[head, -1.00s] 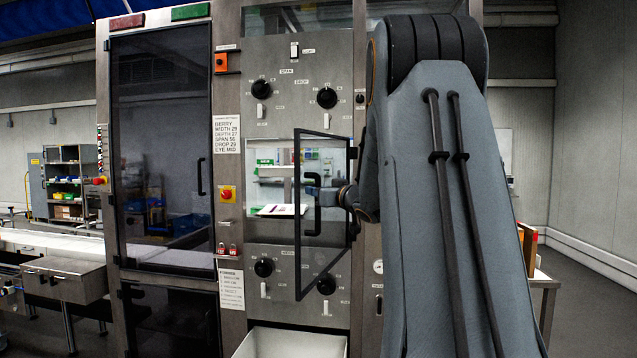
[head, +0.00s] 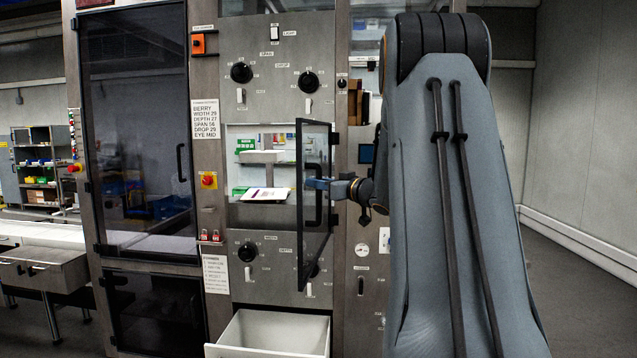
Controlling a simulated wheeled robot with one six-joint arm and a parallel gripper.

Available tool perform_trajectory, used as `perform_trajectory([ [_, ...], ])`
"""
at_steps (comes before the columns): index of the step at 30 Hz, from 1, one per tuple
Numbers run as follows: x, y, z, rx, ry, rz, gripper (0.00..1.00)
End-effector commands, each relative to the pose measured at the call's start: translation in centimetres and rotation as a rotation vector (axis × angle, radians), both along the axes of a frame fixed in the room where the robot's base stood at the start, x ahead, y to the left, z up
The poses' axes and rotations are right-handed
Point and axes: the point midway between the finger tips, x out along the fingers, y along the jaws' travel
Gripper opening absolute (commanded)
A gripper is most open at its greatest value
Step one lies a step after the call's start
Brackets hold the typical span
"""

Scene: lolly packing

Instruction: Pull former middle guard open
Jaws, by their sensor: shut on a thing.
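The former's middle guard (head: 314,250) is a clear, black-framed door in the middle of the steel machine front. It stands ajar, hinged on its right, with its free left edge swung out toward me. A dark upright bar handle (head: 319,213) is on it. My gripper (head: 316,184) reaches in from the right and is shut on the handle; its fingertips are small and partly hard to make out. Behind the guard, the lit opening (head: 243,211) shows a grey upright part and a white card (head: 264,194).
Knobs (head: 241,73) and small switches sit above and below the opening. A tall dark door (head: 135,130) stands shut on the left. A white bin (head: 268,335) juts out below the guard. My arm hides much of the right side; open floor shows at far right.

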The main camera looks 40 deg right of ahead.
Motion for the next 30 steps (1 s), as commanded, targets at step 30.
perform_trajectory([
  [30,-5.2,-0.7,-0.7,0.002,0.008,-0.001,0.34],
])
